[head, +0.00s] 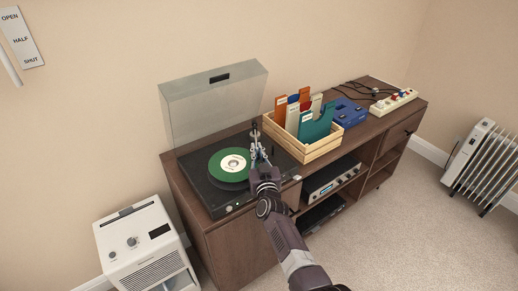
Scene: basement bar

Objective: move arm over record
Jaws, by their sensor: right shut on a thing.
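The turntable (207,193) stands on the left part of the wooden cabinet with its clear lid (215,100) raised. A green record (222,171) with a pale label lies on its platter. The tonearm (254,127) is at the right side of the turntable, its back end showing above my gripper. My right gripper (257,152) comes in from the lower right and is shut on the tonearm, just right of the record. My fingers hide much of the tonearm, so I cannot tell whether its head is above the record. My left gripper is not in view.
Close right of the turntable, a wooden crate (309,153) holds colored sleeves. A blue box (346,113) and a power strip (394,102) with cables lie farther right. A white appliance (143,246) stands on the floor at left, a radiator (482,163) at right.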

